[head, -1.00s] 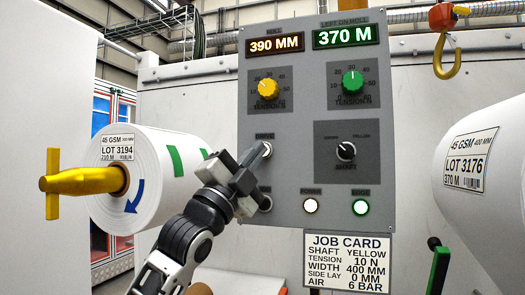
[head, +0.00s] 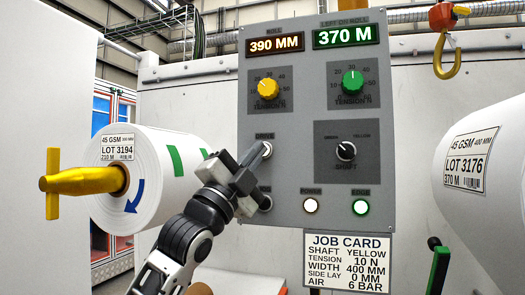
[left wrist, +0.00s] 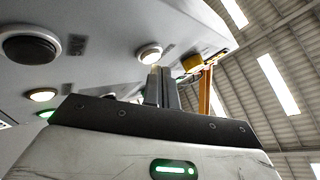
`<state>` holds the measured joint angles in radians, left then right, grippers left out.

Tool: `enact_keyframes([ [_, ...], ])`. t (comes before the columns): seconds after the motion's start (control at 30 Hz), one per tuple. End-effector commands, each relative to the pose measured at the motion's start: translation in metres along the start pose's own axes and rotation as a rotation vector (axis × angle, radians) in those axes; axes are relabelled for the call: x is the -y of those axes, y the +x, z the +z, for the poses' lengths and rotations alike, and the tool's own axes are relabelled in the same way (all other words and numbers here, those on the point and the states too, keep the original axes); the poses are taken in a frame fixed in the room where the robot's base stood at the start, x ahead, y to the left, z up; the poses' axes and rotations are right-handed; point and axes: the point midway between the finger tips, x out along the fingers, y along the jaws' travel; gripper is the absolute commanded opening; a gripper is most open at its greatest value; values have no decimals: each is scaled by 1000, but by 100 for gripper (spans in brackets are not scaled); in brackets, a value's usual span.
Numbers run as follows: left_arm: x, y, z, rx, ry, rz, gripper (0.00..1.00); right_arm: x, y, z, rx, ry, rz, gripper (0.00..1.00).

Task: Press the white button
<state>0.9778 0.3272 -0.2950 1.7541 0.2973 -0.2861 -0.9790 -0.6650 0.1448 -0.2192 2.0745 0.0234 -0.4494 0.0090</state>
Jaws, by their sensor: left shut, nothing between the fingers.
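The grey control panel (head: 300,215) faces me. A round white button (head: 267,149) sits under the DRIVE label, its left side partly covered by my left gripper. My left gripper (head: 257,156) is shut and empty, its tips pointing up and right at this button. In the left wrist view the shut fingers (left wrist: 161,85) end just below a pale round button (left wrist: 149,54); I cannot tell whether they touch. A second round button (head: 265,203) lies lower on the panel, partly hidden by the gripper. My right gripper is not in view.
The panel also has a yellow knob (head: 267,88), a green knob (head: 352,83), a black shaft switch (head: 346,151), and lit power (head: 311,206) and edge (head: 361,207) lamps. Paper rolls stand left (head: 165,175) and right (head: 490,165). A yellow hook (head: 447,58) hangs at upper right.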

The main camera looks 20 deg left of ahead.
Motion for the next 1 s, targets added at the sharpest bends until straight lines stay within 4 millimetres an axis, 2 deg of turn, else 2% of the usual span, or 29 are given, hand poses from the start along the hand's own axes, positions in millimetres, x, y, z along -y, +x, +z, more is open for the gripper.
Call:
enact_keyframes([
  [1.0, -4, 6, 5, 0, 0, 0, 0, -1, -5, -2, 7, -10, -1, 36],
])
